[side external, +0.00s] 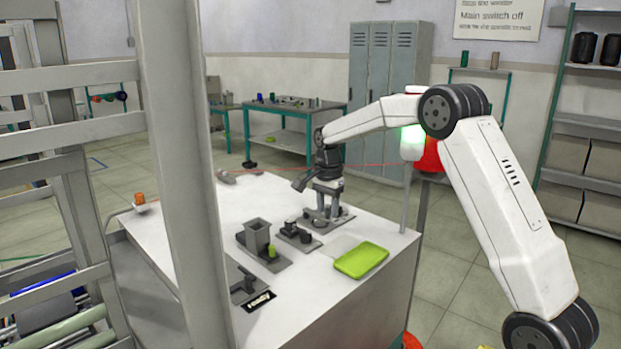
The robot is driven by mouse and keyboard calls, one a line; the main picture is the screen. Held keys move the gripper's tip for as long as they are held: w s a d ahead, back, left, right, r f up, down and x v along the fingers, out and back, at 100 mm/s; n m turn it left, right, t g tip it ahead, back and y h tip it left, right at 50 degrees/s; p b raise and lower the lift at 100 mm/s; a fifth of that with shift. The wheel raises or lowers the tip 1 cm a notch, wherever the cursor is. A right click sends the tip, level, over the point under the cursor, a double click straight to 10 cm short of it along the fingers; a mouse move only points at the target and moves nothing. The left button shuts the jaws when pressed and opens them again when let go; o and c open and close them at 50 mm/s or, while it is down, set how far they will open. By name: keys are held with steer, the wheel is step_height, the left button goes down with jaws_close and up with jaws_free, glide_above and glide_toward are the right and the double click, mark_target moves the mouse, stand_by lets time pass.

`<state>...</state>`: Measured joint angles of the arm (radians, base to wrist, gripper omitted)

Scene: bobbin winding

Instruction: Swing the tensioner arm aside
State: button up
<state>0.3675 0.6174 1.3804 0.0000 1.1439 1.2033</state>
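My gripper (327,187) points down over a small grey fixture (326,217) at the back right of the white worktop. Its fingers are small here and overlap the fixture's upright parts, so I cannot tell whether they are open, shut or touching anything. A short dark angled piece (301,183) juts out to the left beside my gripper. It may be the tensioner arm, but I cannot tell for certain.
The white worktop (300,290) also holds a grey box-like holder (257,237), a small dark fixture (295,232) and a lime-green tray (361,260). A thin red line crosses behind my gripper. A grey post (180,170) blocks part of the left side.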

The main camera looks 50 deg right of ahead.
jaws_close()
steer(key=shift+a, duration=0.15)
steer(key=shift+w+a, duration=0.2)
steer(key=shift+a, duration=0.55)
steer(key=shift+w+a+r, duration=0.1)
steer(key=shift+w+a, duration=0.05)
steer(key=shift+a, duration=0.1)
steer(key=shift+o, duration=0.4)
jaws_free()
